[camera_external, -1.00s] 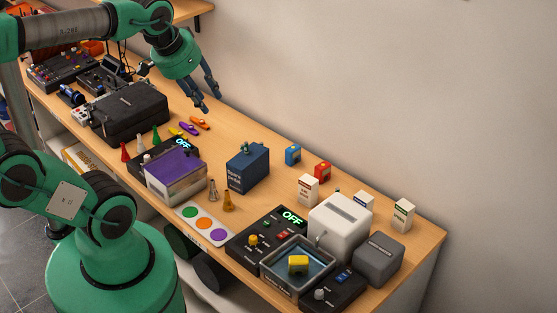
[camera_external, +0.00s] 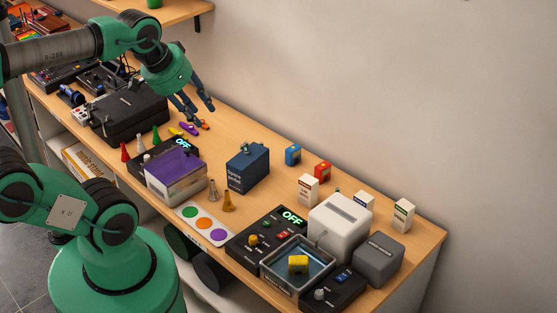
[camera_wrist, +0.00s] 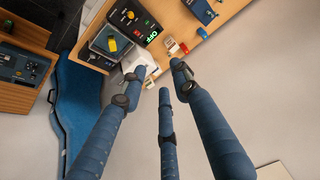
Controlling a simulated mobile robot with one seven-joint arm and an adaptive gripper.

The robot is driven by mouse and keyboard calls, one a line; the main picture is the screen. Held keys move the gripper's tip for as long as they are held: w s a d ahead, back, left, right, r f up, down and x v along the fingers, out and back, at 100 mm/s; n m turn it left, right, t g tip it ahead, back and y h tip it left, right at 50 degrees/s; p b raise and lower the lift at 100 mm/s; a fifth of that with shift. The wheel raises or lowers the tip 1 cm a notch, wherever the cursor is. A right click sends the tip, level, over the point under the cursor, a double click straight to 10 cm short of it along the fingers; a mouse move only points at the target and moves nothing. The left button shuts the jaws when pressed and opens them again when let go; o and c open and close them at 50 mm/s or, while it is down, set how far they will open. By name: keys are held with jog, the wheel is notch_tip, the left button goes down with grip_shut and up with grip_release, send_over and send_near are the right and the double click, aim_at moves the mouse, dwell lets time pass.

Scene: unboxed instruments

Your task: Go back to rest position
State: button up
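My gripper (camera_external: 200,112) hangs in the air above the back left part of the wooden bench (camera_external: 246,132), its blue fingers pointing down. In the wrist view my gripper (camera_wrist: 160,78) has its three fingers spread, with nothing between them. No object is held. My arm reaches in from the upper left of the external view.
A black case (camera_external: 130,108) is to the left, a dark blue box (camera_external: 247,168) to the right. A tray (camera_external: 272,272) holds a yellow block (camera_external: 298,264). The wrist view shows a blue case (camera_wrist: 78,100).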

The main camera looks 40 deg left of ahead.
notch_tip(320, 180, down, 14)
jog(key=b, duration=1.2)
jog(key=shift+r+b, duration=0.2)
jog(key=shift+b, duration=0.15)
jog(key=shift+o, duration=0.3)
jog(key=shift+r, duration=0.1)
jog(key=w+a+m+g+p, duration=0.15)
jog(key=w+a+p, duration=0.4)
jog(key=w, duration=0.85)
jog(key=w+a+m+g+p, duration=0.1)
jog(key=w+a+g+p, duration=0.1)
jog(key=w+a, duration=0.9)
jog(key=w+a+f+m+g+p, duration=0.1)
jog(key=w+a+f+p, duration=0.2)
jog(key=w+a+f, duration=0.5)
jog(key=w+a+f+m+g+p, duration=0.1)
jog(key=w+a+f+p, duration=0.2)
jog(key=w+a+f, duration=0.5)
notch_tip(320, 180, down, 7)
jog(key=shift+w+a+r, duration=0.15)
jog(key=shift+m, duration=0.25)
